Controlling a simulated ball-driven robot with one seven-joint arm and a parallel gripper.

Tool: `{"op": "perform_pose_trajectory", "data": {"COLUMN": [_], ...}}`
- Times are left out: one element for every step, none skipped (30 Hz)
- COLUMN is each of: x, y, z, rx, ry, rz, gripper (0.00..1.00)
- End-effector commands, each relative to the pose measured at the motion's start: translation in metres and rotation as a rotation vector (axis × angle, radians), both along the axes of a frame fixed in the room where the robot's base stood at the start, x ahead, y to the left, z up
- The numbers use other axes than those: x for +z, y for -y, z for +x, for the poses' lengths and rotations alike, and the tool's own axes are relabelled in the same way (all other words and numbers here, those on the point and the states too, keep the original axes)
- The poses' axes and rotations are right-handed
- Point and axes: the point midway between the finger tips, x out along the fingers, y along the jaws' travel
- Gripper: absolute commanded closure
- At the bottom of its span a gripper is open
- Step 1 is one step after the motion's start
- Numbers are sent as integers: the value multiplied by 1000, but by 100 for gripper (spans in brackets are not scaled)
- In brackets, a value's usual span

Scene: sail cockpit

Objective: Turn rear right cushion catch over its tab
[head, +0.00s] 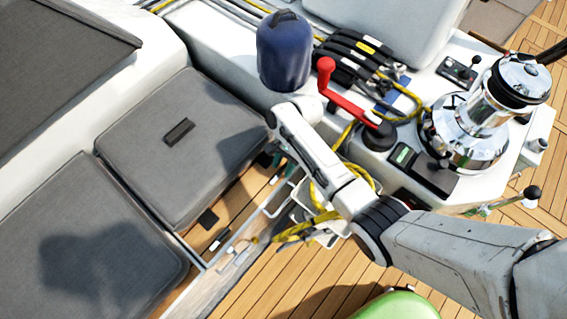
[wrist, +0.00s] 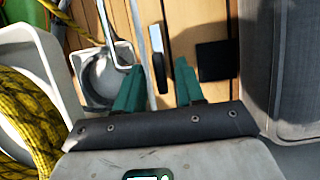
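The cushion catch (wrist: 157,52), a narrow lever with a pale upper part and a black end, lies on the wooden strip. A square black tab (wrist: 215,61) lies to its right, apart from it, beside the grey cushion (wrist: 282,65). In the head view my gripper (head: 281,163) is partly hidden by my arm.
A metal rail (head: 225,250) runs beside the catch. A red-handled crank (head: 350,97) and chrome winch (head: 485,110) stand at the right.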

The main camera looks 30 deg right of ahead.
Motion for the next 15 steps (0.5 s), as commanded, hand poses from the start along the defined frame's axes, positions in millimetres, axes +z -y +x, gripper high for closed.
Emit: {"op": "perform_pose_trajectory", "data": {"x": [0, 0, 0, 0, 0, 0, 0, 0, 0, 0, 0, 0, 0, 0, 0], "y": [0, 0, 0, 0, 0, 0, 0, 0, 0, 0, 0, 0, 0, 0, 0], "z": [0, 0, 0, 0, 0, 0, 0, 0, 0, 0, 0, 0, 0, 0, 0], "rx": [0, 0, 0, 0, 0, 0, 0, 0, 0, 0, 0, 0, 0, 0, 0], "ry": [0, 0, 0, 0, 0, 0, 0, 0, 0, 0, 0, 0, 0, 0, 0], "rz": [0, 0, 0, 0, 0, 0, 0, 0, 0, 0, 0, 0, 0, 0, 0], "gripper": [66, 69, 73, 76, 79, 83, 86, 88, 92, 95, 98, 100, 100, 100, 100]}}
